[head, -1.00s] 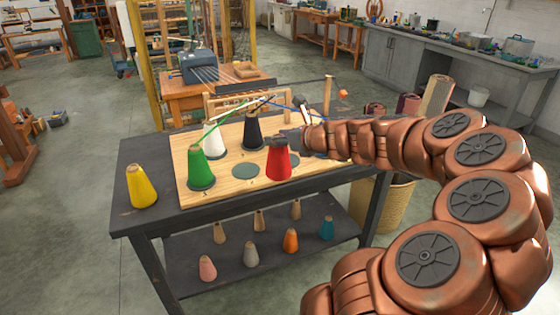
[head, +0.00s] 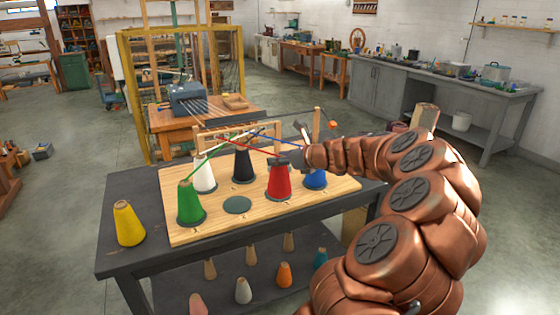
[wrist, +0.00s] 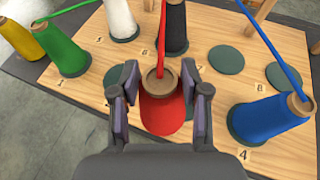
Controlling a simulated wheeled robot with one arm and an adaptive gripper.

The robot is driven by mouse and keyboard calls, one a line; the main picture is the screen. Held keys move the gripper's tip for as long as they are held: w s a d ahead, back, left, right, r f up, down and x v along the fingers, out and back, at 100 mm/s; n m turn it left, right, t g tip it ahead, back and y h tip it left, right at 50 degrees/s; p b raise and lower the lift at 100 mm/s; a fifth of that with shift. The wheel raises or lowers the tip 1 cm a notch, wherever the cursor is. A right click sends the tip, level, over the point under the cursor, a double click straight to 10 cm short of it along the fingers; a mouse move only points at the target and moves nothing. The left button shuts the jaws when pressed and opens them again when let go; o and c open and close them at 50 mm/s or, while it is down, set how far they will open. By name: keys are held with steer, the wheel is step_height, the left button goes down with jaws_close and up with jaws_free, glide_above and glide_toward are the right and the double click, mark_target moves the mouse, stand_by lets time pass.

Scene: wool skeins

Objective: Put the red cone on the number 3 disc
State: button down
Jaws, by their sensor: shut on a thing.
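The red cone (head: 279,183) stands upright in the front row, between an empty disc and the blue cone. In the wrist view the red cone (wrist: 160,112) is between my fingers, with red yarn running up from its top. My gripper (head: 282,160) is shut on its upper part; the wrist view shows both fingers of my gripper (wrist: 160,92) against its sides. A dark disc edge shows around the cone's base in the head view, at the number 3 place; the cone hides most of this disc. I cannot tell whether the base touches it.
The green cone (head: 190,203) and blue cone (head: 315,178) stand in the same row, with an empty disc (head: 237,205) beside the red cone. White (head: 204,174) and black (head: 243,165) cones stand behind. A yellow cone (head: 129,224) is off the board.

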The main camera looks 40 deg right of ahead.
steer(key=w+d+f, duration=0.4)
steer(key=shift+w, duration=0.25)
stand_by(0.4)
steer(key=c, duration=0.6)
jaws_free()
steer(key=shift+f, duration=0.1)
steer(key=shift+o, duration=0.2)
